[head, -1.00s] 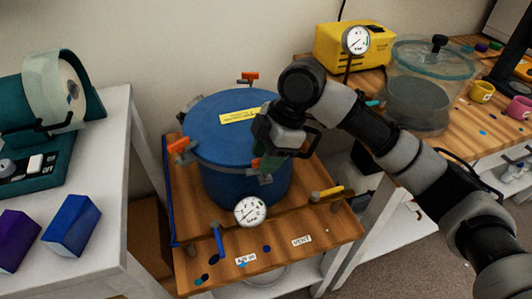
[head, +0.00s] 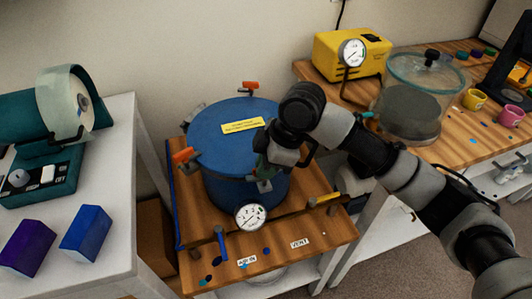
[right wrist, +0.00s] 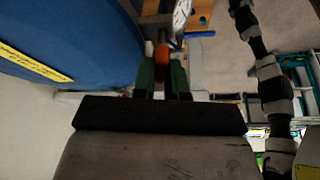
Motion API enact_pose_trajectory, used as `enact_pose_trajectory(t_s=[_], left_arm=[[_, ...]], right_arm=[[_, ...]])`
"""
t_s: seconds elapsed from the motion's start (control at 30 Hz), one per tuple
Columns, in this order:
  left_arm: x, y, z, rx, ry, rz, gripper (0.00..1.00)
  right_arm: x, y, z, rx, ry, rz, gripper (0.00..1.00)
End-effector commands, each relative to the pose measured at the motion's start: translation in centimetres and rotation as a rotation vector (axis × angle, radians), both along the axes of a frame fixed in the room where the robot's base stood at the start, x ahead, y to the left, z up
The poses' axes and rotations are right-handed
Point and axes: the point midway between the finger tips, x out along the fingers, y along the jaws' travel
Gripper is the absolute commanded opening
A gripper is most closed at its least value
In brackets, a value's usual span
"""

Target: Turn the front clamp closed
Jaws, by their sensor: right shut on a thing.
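The blue pressure pot (head: 215,150) stands on a wooden board, its lid on. The front clamp (head: 265,186) sits at the pot's front rim; its metal bracket shows, but its handle is hidden in the head view. My right gripper (head: 263,166) is at this clamp, against the pot's front right side. In the right wrist view, the green fingers (right wrist: 163,68) are shut on the clamp's orange handle (right wrist: 163,48). I cannot tell the handle's exact angle. My left gripper does not show.
Other orange-handled clamps sit at the left (head: 183,155) and back (head: 250,87) of the pot. A pressure gauge (head: 250,217), a blue-handled valve (head: 219,240) and a yellow-handled valve (head: 326,199) stand close in front. A yellow pump (head: 350,57) and clear chamber (head: 420,95) are at right.

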Motion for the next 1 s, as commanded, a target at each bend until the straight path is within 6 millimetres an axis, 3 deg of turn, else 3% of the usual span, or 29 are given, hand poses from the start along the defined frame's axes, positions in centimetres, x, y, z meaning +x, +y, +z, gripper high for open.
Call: enact_pose_trajectory(t_s=[0.03, 0.2, 1.0], left_arm=[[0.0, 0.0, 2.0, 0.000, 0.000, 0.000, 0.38], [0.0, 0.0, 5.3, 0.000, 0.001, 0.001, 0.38], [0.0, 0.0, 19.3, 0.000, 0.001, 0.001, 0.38]], right_arm=[[-0.1, 0.0, 0.9, -0.001, 0.004, -0.042, 0.00], [-0.2, 0.0, 1.0, 0.000, 0.005, -0.202, 0.00], [-0.4, 0.2, 0.8, -0.001, 0.005, -0.960, 0.00]])
